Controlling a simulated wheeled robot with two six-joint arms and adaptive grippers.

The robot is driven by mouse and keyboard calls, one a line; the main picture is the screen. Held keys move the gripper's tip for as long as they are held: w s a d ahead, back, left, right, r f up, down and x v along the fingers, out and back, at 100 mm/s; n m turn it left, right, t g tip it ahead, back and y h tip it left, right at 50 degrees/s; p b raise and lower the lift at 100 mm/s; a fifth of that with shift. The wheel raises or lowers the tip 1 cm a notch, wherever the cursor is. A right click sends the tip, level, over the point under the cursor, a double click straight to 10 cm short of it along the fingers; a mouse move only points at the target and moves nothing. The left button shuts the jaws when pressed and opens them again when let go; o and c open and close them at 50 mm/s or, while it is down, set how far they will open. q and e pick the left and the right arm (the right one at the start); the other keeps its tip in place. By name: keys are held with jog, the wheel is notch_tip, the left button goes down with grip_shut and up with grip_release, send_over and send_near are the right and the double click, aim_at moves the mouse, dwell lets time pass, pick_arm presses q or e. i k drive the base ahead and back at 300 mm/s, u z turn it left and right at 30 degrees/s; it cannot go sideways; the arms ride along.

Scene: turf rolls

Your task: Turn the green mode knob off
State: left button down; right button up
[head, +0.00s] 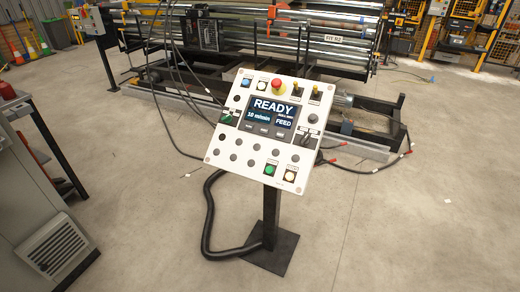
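A white control panel (238,147) stands tilted on a dark post in the middle of the head view. A green knob (226,117) sits at the panel's left edge, beside the screen. It is small here, and I cannot tell exactly which way its pointer is turned. The screen (271,111) reads "READY", "10 m/min" and "FEED". A round green button (269,170) is near the panel's lower edge. Neither of my grippers is in view, and nothing touches the panel.
A red mushroom button (275,82) and two yellow-tipped switches are along the panel's top. A black hose (207,215) loops left of the post's base plate (272,255). A grey cabinet (30,195) stands at left, a large roller machine (290,40) behind. The floor at right is clear.

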aim_at(228, 119)
jog(key=z, duration=0.45)
jog(key=k, duration=0.5)
jog(key=u, duration=0.55)
jog(key=i, duration=1.4)
jog(key=z, duration=0.35)
